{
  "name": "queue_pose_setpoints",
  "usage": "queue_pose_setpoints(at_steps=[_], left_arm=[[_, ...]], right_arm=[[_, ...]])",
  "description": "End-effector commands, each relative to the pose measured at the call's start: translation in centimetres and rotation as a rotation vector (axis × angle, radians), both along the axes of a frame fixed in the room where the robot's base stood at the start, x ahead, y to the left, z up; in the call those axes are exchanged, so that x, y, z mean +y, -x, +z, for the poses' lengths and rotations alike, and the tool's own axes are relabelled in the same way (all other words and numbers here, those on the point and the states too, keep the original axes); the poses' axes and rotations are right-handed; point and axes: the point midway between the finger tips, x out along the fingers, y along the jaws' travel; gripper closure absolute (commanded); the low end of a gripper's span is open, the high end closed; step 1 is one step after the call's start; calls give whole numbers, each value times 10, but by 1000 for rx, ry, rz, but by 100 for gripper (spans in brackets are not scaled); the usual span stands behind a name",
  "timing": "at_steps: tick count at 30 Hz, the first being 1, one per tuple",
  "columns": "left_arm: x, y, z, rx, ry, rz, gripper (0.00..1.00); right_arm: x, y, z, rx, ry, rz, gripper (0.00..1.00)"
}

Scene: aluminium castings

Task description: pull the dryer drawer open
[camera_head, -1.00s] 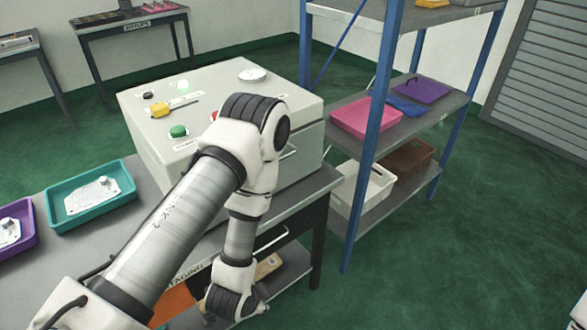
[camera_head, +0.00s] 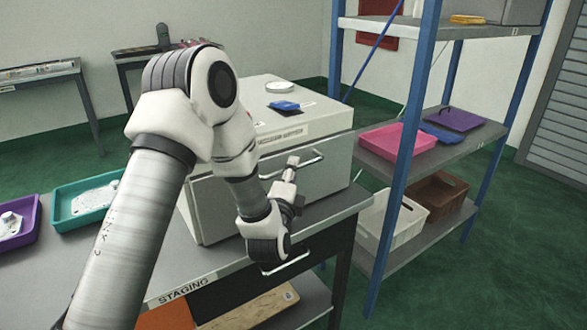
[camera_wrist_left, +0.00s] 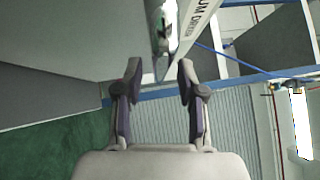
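The dryer (camera_head: 335,125) is a pale grey box on the staging table, with a label strip on its front edge. Its drawer front (camera_head: 325,172) looks flush with the box, and it carries a metal bar handle (camera_head: 308,160). I cannot tell whether the fingers touch the handle. My right gripper is not in view.
The table edge (camera_head: 225,273) and a lower table drawer handle (camera_head: 287,264) lie below my left wrist. A blue-posted shelf (camera_head: 408,140) with trays stands close on the right. A teal tray (camera_head: 62,210) and a purple tray (camera_head: 20,241) are at the left.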

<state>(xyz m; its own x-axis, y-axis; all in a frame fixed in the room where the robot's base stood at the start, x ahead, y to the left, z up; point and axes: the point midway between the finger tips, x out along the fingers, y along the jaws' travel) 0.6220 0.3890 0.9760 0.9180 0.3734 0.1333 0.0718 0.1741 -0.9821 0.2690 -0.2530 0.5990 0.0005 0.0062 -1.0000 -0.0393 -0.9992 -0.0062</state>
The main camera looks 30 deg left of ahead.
Motion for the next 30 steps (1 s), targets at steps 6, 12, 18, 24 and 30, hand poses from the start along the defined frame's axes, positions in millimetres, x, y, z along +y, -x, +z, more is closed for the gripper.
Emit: queue_pose_setpoints(at_steps=[6, 12, 18, 24, 30], left_arm=[[7, -19, 3, 1, -1, -2, 61], [7, -20, 2, 1, 0, -2, 64], [7, -19, 2, 1, 0, -2, 100], [6, -19, 2, 2, 1, -3, 100], [-4, -19, 1, 3, -1, -5, 100]], right_arm=[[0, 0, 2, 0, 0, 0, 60], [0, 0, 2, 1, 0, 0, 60], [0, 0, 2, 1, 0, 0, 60], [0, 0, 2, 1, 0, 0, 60], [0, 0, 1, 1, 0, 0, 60]])
